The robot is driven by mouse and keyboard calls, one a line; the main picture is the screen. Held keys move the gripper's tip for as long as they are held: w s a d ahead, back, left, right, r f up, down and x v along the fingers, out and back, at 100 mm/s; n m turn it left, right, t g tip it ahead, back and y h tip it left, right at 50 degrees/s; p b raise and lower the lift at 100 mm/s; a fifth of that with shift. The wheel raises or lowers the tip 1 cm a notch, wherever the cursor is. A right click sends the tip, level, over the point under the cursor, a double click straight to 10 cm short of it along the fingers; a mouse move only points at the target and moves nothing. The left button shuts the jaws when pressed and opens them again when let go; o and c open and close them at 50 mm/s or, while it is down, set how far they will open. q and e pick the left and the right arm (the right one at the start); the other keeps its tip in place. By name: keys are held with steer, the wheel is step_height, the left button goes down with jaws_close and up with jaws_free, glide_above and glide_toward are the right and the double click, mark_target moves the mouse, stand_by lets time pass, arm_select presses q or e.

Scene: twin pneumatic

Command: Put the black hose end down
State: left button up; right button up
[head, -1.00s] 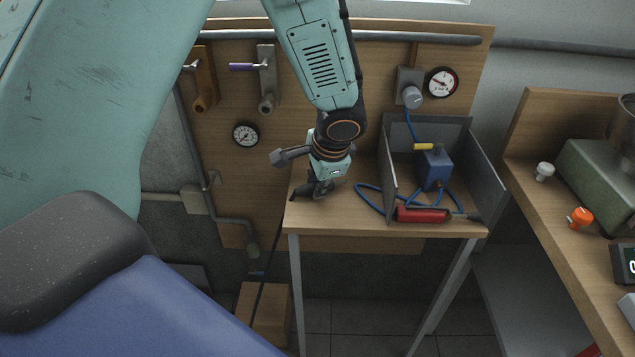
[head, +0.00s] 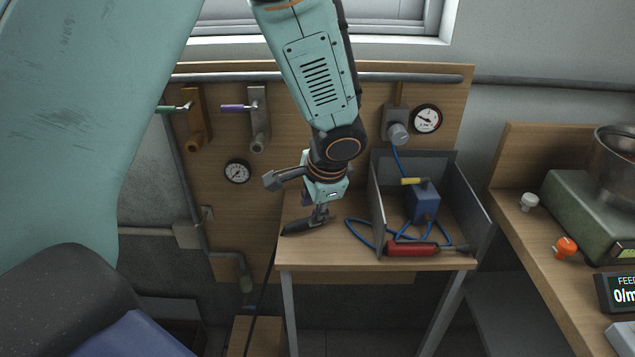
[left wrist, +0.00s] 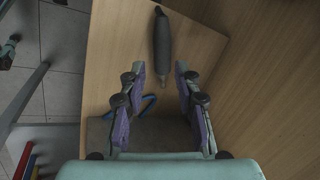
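The black hose end (head: 307,226) lies on the small wooden table near its left side, and its thin hose hangs over the table's edge. In the left wrist view the hose end (left wrist: 162,45) is a dark grey cylinder lying on the bare wood, just beyond and in line with the gap between my fingertips. My left gripper (head: 321,211) is right above it. In the left wrist view my left gripper (left wrist: 160,70) has its fingers well apart with nothing clamped between them. My right gripper is not in view.
Grey dividers (head: 479,202) on the table's right side enclose a blue box (head: 423,203). A red-handled tool (head: 411,249) and a looped blue hose (head: 357,233) lie nearby. A second bench (head: 520,235) is at the right.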

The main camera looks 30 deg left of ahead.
arm_select(q)
steer(key=p+v, duration=0.2)
steer(key=v, duration=0.4)
steer(key=shift+r, duration=0.35)
steer(key=shift+s, duration=0.15)
stand_by(0.7)
